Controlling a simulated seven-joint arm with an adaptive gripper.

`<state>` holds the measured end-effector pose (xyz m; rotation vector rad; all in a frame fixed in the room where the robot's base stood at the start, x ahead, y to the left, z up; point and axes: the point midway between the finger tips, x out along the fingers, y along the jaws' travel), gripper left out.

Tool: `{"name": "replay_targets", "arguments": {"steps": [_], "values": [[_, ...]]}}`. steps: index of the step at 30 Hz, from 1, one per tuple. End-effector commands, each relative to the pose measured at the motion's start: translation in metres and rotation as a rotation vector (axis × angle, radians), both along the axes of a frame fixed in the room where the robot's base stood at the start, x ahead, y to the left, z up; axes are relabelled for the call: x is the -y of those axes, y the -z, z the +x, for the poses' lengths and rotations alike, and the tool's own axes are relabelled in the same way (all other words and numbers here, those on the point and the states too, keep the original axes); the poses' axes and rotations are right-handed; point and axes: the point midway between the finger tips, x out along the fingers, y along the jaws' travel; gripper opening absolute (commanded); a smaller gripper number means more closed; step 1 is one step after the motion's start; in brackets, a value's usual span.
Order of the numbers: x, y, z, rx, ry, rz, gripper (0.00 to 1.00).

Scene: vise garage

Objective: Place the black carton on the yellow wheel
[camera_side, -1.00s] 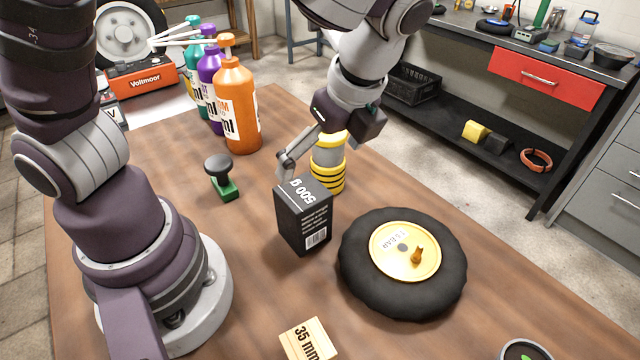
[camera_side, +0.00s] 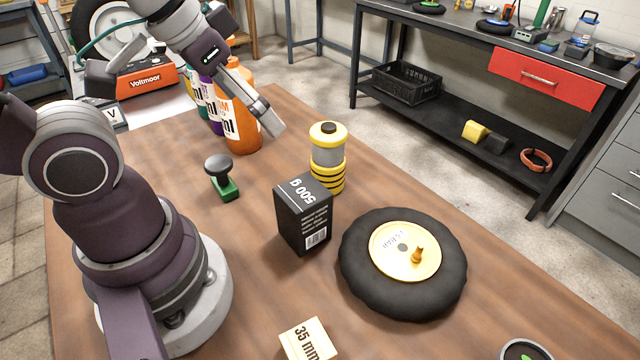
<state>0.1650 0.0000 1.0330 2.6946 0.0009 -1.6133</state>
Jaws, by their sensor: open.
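The black carton (camera_side: 304,217), marked 500 g, stands upright on the wooden table. The yellow wheel (camera_side: 404,252) lies flat just right of it, with a black tyre around a yellow hub. A small orange-brown piece (camera_side: 418,254) stands on the hub. The carton and the wheel stand close together. My gripper (camera_side: 268,122) is up and to the left of the carton, in front of the orange bottle, well away from the carton. It is open, and nothing shows between its fingers. One finger is largely hidden.
A yellow-and-black striped canister (camera_side: 327,158) stands behind the carton. A green-based stamp (camera_side: 222,178) is to its left. Several bottles, including an orange one (camera_side: 238,139), stand farther back. A 35 mm block (camera_side: 308,340) lies in front. The table between stamp and carton is clear.

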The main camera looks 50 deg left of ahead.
Motion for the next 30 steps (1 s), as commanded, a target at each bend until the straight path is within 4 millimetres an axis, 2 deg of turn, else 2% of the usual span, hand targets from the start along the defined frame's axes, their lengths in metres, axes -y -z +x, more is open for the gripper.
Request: {"name": "replay_targets", "arguments": {"steps": [4,8,14,21,25,30], "values": [[0.0,0.005,0.005,-0.077,-0.071,-0.036,0.98],[0.002,0.024,0.017,-0.288,-0.268,-0.16,0.98],[0.001,0.065,0.034,-0.67,-0.628,-0.467,0.98],[-0.013,0.102,0.044,-1.09,-1.002,-0.958,0.98],[-0.022,0.111,0.045,-1.217,-1.109,-1.172,0.98],[-0.025,0.117,0.045,-1.28,-1.156,-1.278,0.98]]}}
